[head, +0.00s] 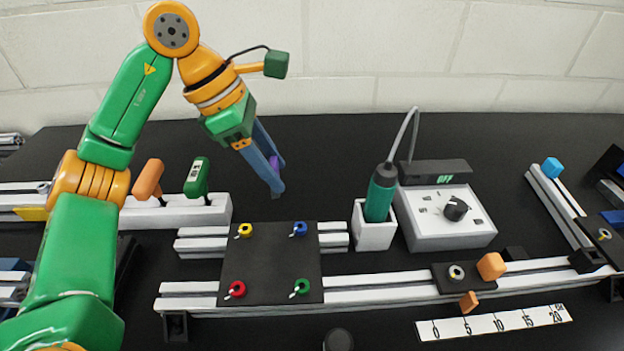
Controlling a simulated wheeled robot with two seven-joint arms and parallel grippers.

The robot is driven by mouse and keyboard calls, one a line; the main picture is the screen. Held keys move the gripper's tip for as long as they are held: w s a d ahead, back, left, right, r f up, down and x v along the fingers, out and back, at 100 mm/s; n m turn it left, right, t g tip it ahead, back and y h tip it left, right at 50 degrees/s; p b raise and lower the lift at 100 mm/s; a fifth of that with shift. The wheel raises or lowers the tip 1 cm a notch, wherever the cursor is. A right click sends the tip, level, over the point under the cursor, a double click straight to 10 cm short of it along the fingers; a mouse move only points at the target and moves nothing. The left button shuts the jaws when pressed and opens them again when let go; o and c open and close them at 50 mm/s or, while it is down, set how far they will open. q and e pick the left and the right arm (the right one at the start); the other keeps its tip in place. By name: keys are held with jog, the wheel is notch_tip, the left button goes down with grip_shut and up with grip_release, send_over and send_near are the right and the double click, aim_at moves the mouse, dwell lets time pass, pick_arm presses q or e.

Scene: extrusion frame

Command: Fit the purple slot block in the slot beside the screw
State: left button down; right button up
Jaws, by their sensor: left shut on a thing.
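My left gripper (277,186), with blue fingers pointing down, is shut on the purple slot block (275,161). Most of the block is hidden by the fingers. The gripper is in the air above and behind the black plate (270,265). The white slotted front rail (385,288) runs across the workspace. A screw (456,272) with a pale head sits in a small dark plate on that rail, right of centre. The black plate carries yellow, blue, red and green ringed screws and joins the front rail to a short rear rail (203,240). My right gripper is not in view.
Orange blocks (491,266) (469,301) sit by the small plate. A ruler (495,322) lies in front. Orange and green-handled tools (197,178) stand at left.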

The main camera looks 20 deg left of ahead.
pick_arm(q)
jog(key=w+f, duration=0.2)
jog(key=w+d+f+p, duration=0.1)
jog(key=w, duration=0.1)
jog(key=w+f, duration=0.2)
jog(key=w, duration=0.1)
jog(key=shift+d+f, duration=0.3)
jog(key=shift+d, duration=0.05)
jog(key=f, duration=0.1)
jog(key=f+p, duration=0.1)
jog(key=f, duration=0.1)
jog(key=f+p, duration=0.1)
jog(key=shift+w+f, duration=0.15)
jog(key=shift+w, duration=0.15)
jog(key=shift+w+f, duration=0.1)
jog(key=shift+f, duration=0.05)
jog(key=shift+f+b, duration=0.2)
jog(key=shift+b, duration=0.1)
jog(key=shift+c, duration=1.7)
grip_release()
jog(key=shift+r, duration=0.1)
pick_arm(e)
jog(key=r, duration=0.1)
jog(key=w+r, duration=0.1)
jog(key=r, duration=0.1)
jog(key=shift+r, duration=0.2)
pick_arm(q)
jog(key=shift+r, duration=0.1)
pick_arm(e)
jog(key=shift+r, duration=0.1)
